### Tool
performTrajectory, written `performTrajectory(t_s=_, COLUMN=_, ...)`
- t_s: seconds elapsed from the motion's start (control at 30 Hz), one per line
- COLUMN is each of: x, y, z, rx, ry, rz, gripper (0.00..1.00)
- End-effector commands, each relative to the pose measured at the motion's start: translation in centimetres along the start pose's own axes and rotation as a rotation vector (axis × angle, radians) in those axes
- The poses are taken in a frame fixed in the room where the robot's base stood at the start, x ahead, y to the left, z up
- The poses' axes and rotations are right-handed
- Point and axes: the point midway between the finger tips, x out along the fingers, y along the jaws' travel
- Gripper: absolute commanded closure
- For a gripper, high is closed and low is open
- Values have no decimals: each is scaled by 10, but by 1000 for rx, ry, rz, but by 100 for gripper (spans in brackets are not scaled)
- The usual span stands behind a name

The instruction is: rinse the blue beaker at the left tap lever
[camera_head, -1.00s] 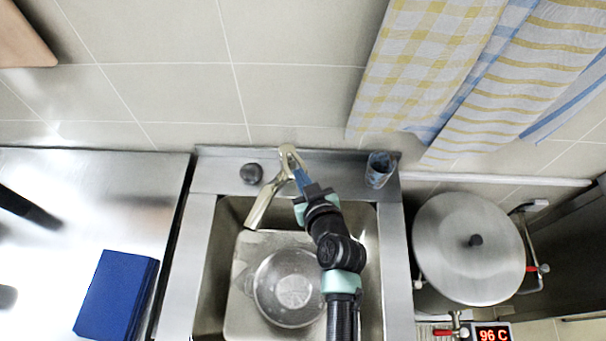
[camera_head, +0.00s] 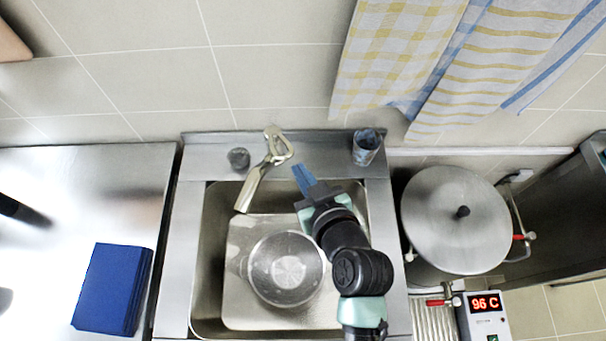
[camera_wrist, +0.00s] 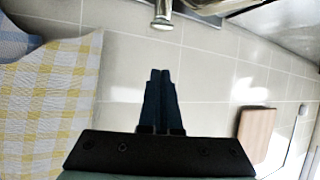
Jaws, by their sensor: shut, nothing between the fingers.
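The blue beaker (camera_head: 367,147) stands upright on the back ledge of the sink, to the right of the tap. The tap (camera_head: 252,187) has a brass-coloured spout pointing down over the basin and a looped lever (camera_head: 280,147) at its top. I see no clear stream of water under the spout. My gripper (camera_head: 299,170) is shut and empty, with its blue fingers just right of the lever and apart from it. In the wrist view my fingers (camera_wrist: 160,74) are together, and the spout end (camera_wrist: 162,22) shows beyond them. The beaker is not visible there.
A clear round vessel (camera_head: 286,268) sits in the sink basin (camera_head: 208,270). A small dark cup-like object (camera_head: 238,158) stands left of the tap. A lidded stockpot (camera_head: 455,215) is at right, beside a 96 C display (camera_head: 485,303). Towels (camera_head: 400,60) hang above the beaker.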

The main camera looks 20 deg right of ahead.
Motion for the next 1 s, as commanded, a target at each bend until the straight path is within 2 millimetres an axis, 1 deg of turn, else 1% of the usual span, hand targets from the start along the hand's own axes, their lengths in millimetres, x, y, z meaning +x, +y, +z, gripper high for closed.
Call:
performTrajectory(t_s=0.13, x=-4, y=-1, z=4, rx=51, ry=1, rz=-3, gripper=100)
performTrajectory(t_s=0.17, x=-4, y=-1, z=6, rx=85, ry=3, rz=-4, gripper=100)
performTrajectory(t_s=0.27, x=-2, y=-2, z=17, rx=271, ry=10, rz=-13, gripper=100)
performTrajectory(t_s=0.37, x=1, y=-4, z=30, rx=544, ry=21, rz=-27, gripper=100)
performTrajectory(t_s=0.4, x=2, y=-4, z=36, rx=664, ry=24, rz=-33, gripper=100)
performTrajectory(t_s=0.57, x=5, y=-6, z=56, rx=1145, ry=36, rz=-64, gripper=100)
performTrajectory(t_s=0.6, x=6, y=-7, z=60, rx=1266, ry=37, rz=-73, gripper=100)
performTrajectory(t_s=0.67, x=6, y=-7, z=68, rx=1446, ry=39, rz=-86, gripper=100)
performTrajectory(t_s=0.7, x=7, y=-7, z=73, rx=1567, ry=40, rz=-95, gripper=100)
performTrajectory(t_s=0.77, x=8, y=-7, z=80, rx=1747, ry=42, rz=-110, gripper=100)
performTrajectory(t_s=1.0, x=10, y=-6, z=108, rx=2468, ry=34, rz=-182, gripper=100)
